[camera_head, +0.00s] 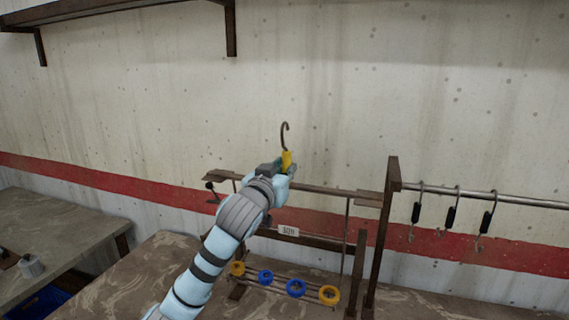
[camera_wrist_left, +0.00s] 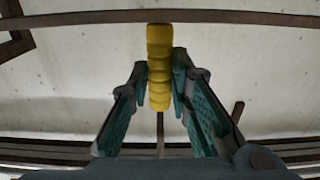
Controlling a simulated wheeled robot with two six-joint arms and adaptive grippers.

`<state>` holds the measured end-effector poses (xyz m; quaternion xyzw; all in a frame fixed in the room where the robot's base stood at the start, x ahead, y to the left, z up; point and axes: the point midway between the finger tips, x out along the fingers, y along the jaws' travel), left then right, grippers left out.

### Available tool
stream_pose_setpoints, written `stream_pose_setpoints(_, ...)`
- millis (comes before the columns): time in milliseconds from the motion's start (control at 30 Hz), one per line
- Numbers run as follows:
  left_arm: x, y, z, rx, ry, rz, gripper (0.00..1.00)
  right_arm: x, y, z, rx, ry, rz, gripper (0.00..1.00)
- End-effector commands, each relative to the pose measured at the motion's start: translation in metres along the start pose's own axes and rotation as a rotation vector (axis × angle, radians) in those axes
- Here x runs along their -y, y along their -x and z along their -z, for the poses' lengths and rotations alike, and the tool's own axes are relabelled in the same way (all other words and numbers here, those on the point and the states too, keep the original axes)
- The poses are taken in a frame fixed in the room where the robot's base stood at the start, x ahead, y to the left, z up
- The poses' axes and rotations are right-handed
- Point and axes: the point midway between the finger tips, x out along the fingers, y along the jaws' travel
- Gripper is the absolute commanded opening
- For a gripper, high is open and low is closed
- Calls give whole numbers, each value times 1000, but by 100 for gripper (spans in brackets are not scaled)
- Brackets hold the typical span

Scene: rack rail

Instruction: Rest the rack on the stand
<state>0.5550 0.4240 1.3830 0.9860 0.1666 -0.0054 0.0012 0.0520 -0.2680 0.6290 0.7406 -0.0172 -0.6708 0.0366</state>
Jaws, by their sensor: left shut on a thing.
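My left gripper (camera_head: 287,169) is shut on the yellow grip (camera_head: 287,159) of a hook, whose bare metal curve (camera_head: 285,134) points up. In the left wrist view the yellow grip (camera_wrist_left: 159,66) stands upright between the two teal-padded fingers (camera_wrist_left: 160,92). The gripper is in front of a brown rack-like frame with a top bar (camera_head: 335,191), thin uprights and a lower rail carrying yellow and blue rings (camera_head: 296,288). My arm hides part of its left side. Which part is the rack and which the stand, I cannot tell. My right gripper is out of view.
A dark post (camera_head: 382,240) stands right of the frame and a metal rail (camera_head: 510,200) runs from it, with three black-gripped hooks (camera_head: 451,216) hanging. A grey side table (camera_head: 60,235) is at left. A shelf (camera_head: 90,10) is overhead. The wall above the frame is clear.

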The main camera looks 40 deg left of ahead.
Motion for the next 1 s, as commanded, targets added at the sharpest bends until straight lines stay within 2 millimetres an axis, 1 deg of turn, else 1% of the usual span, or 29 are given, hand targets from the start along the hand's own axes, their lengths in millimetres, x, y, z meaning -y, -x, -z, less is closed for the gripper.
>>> stream_pose_setpoints(533,0,0,-34,-2,-2,-1,0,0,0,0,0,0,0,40)
stream_pose_setpoints(800,0,0,-54,-2,-1,-1,0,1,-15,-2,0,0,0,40)
stream_pose_setpoints(1000,0,0,-51,-3,-1,-1,0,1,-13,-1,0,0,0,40)
